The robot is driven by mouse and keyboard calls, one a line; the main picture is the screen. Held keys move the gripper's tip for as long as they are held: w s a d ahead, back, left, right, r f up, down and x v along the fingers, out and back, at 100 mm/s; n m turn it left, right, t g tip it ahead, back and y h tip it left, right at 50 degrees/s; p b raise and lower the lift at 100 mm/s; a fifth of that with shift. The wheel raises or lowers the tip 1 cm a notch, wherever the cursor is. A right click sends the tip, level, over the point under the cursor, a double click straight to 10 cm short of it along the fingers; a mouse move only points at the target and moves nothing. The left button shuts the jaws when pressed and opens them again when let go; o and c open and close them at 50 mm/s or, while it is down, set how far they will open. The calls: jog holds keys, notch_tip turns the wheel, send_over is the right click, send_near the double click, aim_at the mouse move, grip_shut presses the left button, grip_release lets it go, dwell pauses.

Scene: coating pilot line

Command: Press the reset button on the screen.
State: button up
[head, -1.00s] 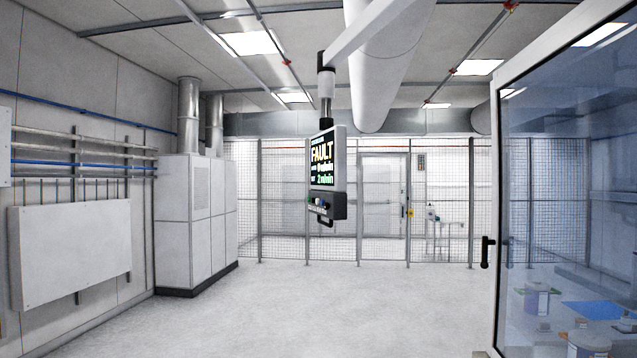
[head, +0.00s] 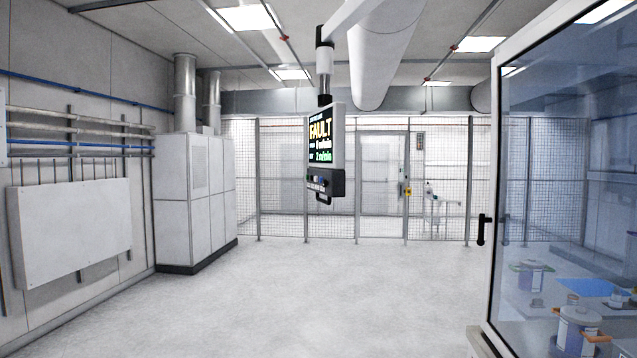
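A screen (head: 321,138) hangs from an overhead arm near the middle of the head view, turned at an angle to me. It shows the word FAULT in yellow, with smaller white and green lines below it. A dark button panel (head: 325,184) sits under the screen, with several small buttons and a handle loop beneath. Which button is the reset cannot be read at this distance. My gripper is not in view.
Open floor (head: 290,290) lies below and in front of the screen. A glass door (head: 550,150) with a black handle (head: 485,229) fills the right side. White cabinets (head: 185,200) stand at left. A mesh fence (head: 280,180) crosses the back.

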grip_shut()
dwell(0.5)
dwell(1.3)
